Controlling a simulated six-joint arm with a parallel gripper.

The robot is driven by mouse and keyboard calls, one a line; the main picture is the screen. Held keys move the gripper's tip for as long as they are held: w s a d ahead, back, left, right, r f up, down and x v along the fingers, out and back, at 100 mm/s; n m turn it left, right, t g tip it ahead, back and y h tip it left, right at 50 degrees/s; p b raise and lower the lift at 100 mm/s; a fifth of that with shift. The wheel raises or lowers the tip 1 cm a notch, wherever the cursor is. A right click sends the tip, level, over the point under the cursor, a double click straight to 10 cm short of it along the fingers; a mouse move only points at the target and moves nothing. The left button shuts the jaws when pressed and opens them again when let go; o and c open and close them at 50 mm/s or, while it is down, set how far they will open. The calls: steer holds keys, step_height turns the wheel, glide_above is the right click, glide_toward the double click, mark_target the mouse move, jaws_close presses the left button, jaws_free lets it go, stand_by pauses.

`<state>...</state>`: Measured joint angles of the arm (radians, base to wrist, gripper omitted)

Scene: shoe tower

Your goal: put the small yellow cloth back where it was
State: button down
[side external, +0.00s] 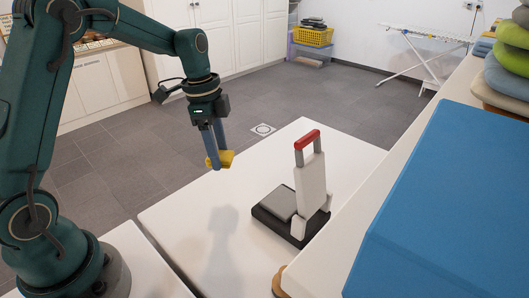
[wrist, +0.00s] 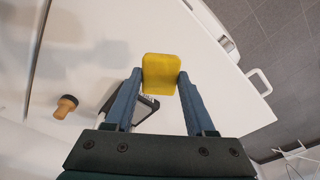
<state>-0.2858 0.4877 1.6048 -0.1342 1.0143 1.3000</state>
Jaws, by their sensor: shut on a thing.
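The small yellow cloth (side external: 228,158) is a folded pad between the fingers of my gripper (side external: 219,158), held in the air above the white table (side external: 180,215). In the wrist view the cloth (wrist: 160,73) shows as a yellow square between the two blue fingertips (wrist: 160,80), which are shut on it from both sides. Nothing touches it from below. Its underside is hidden.
A device with a black base, grey plate (side external: 274,203), white upright and red-topped handle (side external: 307,140) stands on the table, right of my gripper. A large blue block (side external: 450,200) fills the right. A black-and-wood knob (wrist: 65,106) shows in the wrist view. The table's left part is clear.

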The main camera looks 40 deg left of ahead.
steer(key=s+d+r+m, duration=0.3)
steer(key=s+d+m, duration=0.35)
steer(key=s, duration=0.25)
glide_above(250, 262)
steer(key=shift+m+g, duration=0.35)
steer(key=shift+g, duration=0.05)
steer(key=f, duration=0.6)
steer(key=shift+a+f, duration=0.2)
steer(key=shift+a, duration=0.1)
steer(key=shift+f, duration=2.05)
steer(key=shift+f, duration=0.15)
steer(key=shift+c, duration=1.2)
jaws_free()
